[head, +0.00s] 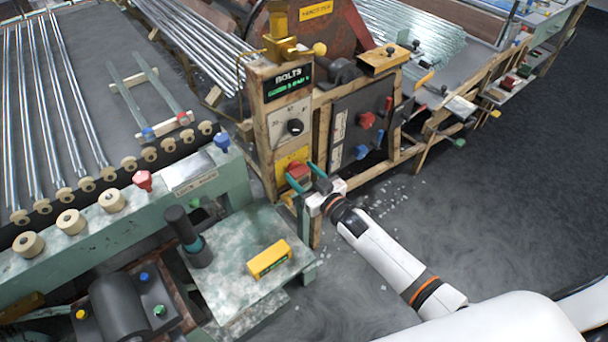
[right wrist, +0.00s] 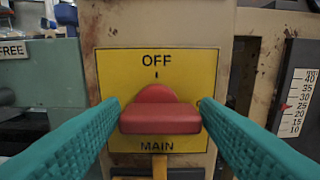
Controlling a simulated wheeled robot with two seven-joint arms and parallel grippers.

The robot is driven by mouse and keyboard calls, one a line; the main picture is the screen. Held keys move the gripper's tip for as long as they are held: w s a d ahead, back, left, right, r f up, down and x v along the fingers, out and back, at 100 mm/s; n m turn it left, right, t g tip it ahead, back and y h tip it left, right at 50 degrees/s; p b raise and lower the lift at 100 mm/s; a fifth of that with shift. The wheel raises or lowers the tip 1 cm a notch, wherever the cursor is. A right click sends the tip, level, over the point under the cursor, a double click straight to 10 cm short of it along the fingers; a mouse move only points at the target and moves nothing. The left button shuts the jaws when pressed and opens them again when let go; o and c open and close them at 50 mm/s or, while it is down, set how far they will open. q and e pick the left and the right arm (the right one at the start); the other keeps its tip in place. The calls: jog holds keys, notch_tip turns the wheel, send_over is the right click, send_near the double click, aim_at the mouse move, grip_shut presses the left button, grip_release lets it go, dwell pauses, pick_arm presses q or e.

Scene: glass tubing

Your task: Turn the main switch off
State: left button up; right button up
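The main switch is a red knob (right wrist: 160,112) on a yellow plate (right wrist: 190,62) marked OFF above and MAIN below. Its broad bar lies level, and a short tick stands under the word OFF. In the head view the red knob (head: 298,170) is on the front of the wooden post. My right gripper (right wrist: 160,103) is open, with its teal fingers on the left and right of the knob, their tips close to the bar's ends. I cannot tell whether they touch it. The right gripper also shows in the head view (head: 309,178). My left gripper is not in view.
Above the switch are a dial (head: 291,126) and a BOLTS display (head: 287,84). A dark panel (head: 360,125) with red and blue knobs stands to the right. A green bench (head: 225,265) with a yellow block (head: 268,259) is at front left. The floor at right is open.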

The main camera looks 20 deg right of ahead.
jog(key=c, duration=0.6)
jog(key=shift+n, duration=0.3)
jog(key=n, duration=0.3)
jog(key=shift+a, duration=0.1)
jog(key=n, duration=0.4)
jog(key=shift+b, duration=0.4)
jog(key=n+b, duration=0.1)
jog(key=n, duration=0.4)
jog(key=shift+s+a+n, duration=0.1)
jog(key=shift+a+n, duration=0.05)
jog(key=shift+n, duration=0.15)
jog(key=n+b, duration=0.1)
jog(key=n, duration=0.3)
jog(key=shift+f+n+b, duration=0.1)
jog(key=shift+n+b, duration=0.2)
jog(key=shift+b, duration=0.1)
